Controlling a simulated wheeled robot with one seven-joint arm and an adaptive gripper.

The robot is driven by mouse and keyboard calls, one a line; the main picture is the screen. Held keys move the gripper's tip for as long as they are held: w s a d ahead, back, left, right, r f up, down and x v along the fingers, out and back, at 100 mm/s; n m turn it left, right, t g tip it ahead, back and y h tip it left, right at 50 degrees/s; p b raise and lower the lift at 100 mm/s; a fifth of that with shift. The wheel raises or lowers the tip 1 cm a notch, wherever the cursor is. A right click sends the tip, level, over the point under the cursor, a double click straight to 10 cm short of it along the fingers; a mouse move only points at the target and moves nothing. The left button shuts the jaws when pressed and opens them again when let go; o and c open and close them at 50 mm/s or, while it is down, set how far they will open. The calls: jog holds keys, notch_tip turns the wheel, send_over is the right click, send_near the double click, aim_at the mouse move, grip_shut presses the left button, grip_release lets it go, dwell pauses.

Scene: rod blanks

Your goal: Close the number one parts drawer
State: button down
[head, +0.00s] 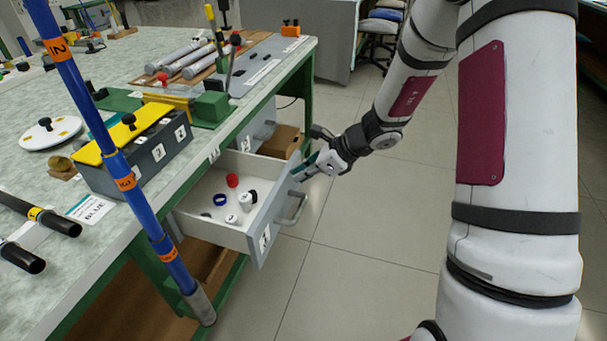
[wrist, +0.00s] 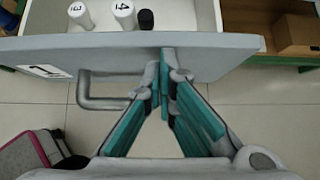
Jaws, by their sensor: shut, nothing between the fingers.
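The number one parts drawer (head: 226,236) is pulled out from under the bench, its grey front labelled 1. A bar handle (head: 295,210) sticks out of that front; it also shows in the wrist view (wrist: 100,104). Inside lie white numbered caps (head: 245,203), a red part (head: 232,180), a blue ring (head: 220,200) and a black part. My gripper (head: 304,171) is shut and empty at the far end of the drawer front. In the wrist view its fingertips (wrist: 167,68) overlap the front panel (wrist: 215,52), right of the handle. I cannot tell whether they touch it.
A brown box (head: 280,141) sits beyond the drawer, near a grey panel labelled 2. A blue post (head: 135,185) stands before the bench. The bench top (head: 140,60) holds a grey numbered block (head: 150,150) and several rods. The floor (head: 340,250) right of the drawer is clear.

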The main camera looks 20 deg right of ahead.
jog(key=w+a+p, duration=0.2)
jog(key=w+a, duration=1)
jog(key=a, duration=0.5)
jog(key=shift+w, duration=0.2)
jog(key=shift+a, duration=0.15)
